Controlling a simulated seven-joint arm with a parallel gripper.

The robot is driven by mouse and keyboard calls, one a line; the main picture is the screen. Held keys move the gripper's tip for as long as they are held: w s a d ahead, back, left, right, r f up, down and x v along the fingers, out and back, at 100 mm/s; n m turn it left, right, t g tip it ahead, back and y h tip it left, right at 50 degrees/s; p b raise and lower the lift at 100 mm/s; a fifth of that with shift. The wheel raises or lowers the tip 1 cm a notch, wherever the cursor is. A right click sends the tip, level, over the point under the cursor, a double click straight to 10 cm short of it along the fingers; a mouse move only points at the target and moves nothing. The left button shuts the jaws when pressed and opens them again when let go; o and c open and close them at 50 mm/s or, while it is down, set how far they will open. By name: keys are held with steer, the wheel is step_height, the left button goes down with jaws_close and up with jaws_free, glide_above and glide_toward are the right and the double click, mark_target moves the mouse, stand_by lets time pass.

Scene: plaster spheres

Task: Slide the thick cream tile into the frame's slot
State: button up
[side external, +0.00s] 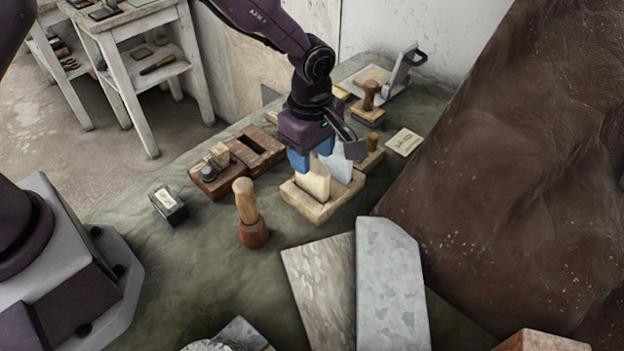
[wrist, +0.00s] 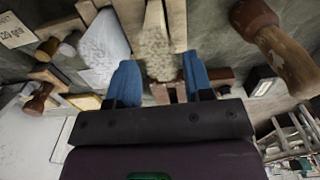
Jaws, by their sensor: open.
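The thick cream tile (side external: 315,182) stands nearly upright in the pale wooden frame (side external: 322,211), its lower end down in a slot. How deep it sits cannot be told. My gripper (side external: 312,160) is just above it, blue fingers at the tile's upper end. In the wrist view my gripper (wrist: 157,72) has its fingers apart, with the tile (wrist: 155,45) between and beyond them; clear gaps show on both sides. The frame's wooden bars (wrist: 178,18) run alongside the tile. A thinner grey-white plate (side external: 342,166) stands beside it in the frame.
A wooden-handled tool (side external: 247,205) stands left of the frame. A dark red slotted block (side external: 254,150) lies behind left. A stamp (side external: 370,95) and a card (side external: 403,141) are behind right. Large stone slabs (side external: 390,285) lie in front. A big brown mass (side external: 510,150) fills the right.

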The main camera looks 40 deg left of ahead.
mark_target(312, 165)
steer(key=shift+f, duration=1.6)
jaws_close()
steer(key=shift+r, duration=0.2)
steer(key=r, duration=0.9)
steer(key=shift+w+a+r, duration=0.1)
steer(key=shift+w+a, duration=0.05)
steer(key=shift+a, duration=0.2)
steer(key=a+f, duration=0.1)
steer(key=a, duration=1.5)
steer(key=shift+a, duration=0.4)
